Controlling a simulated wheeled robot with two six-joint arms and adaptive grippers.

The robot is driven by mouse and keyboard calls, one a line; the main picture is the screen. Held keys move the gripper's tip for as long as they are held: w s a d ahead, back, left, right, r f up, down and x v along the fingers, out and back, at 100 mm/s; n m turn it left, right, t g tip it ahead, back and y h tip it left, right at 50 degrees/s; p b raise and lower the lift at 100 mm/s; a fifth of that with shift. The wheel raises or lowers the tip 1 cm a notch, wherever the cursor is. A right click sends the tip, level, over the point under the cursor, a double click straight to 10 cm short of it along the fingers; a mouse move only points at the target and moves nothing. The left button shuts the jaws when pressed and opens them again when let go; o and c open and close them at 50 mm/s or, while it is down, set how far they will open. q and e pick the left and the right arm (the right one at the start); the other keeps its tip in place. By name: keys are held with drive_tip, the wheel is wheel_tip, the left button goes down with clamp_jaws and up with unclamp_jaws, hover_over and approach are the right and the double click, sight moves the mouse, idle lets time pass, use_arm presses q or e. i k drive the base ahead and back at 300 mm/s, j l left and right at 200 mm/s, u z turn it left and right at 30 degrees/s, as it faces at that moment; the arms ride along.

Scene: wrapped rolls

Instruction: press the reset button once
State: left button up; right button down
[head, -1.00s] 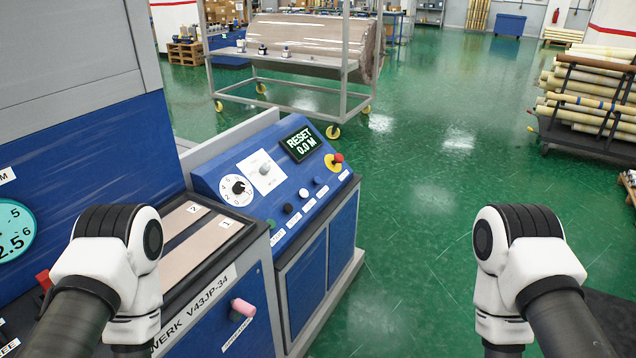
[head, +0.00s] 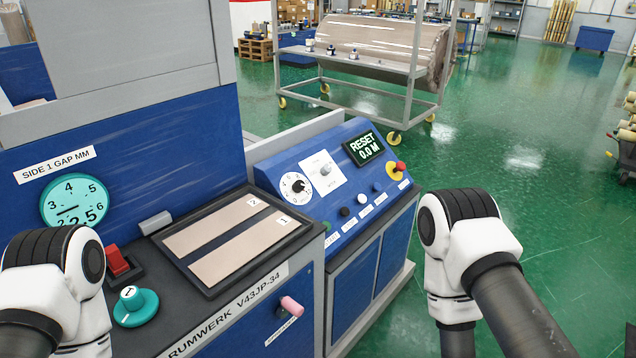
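The blue control console (head: 290,168) stands just right of centre, with a sloped panel. Its dark display (head: 363,148) reads "RESET 0.0 M". Along the panel's lower edge run a green button (head: 330,227), a black button (head: 344,211), a white button (head: 361,199) and a dark blue button (head: 377,187). The labels below them are too small to read, so I cannot tell which is the reset button. A red mushroom button on a yellow base (head: 397,169) sits at the far end. Both my arms show at the lower left and right, apart from the console; both grippers are out of view.
A machine bed with two tan strips (head: 235,238), a red switch (head: 119,261), a teal knob (head: 136,306) and a round gauge (head: 75,203) lie left of the console. A pink-tipped knob (head: 290,306) sticks out in front.

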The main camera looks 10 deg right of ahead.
sight(376, 187)
drive_tip(key=i+l+u, duration=0.15)
drive_tip(key=l+u, duration=0.15)
drive_tip(key=i+l+u, duration=0.25)
drive_tip(key=l, duration=0.25)
drive_tip(key=l+u, duration=0.55)
drive_tip(key=l, duration=0.3)
drive_tip(key=i+l, duration=0.1)
drive_tip(key=l, duration=1.35)
drive_tip(key=u, duration=0.05)
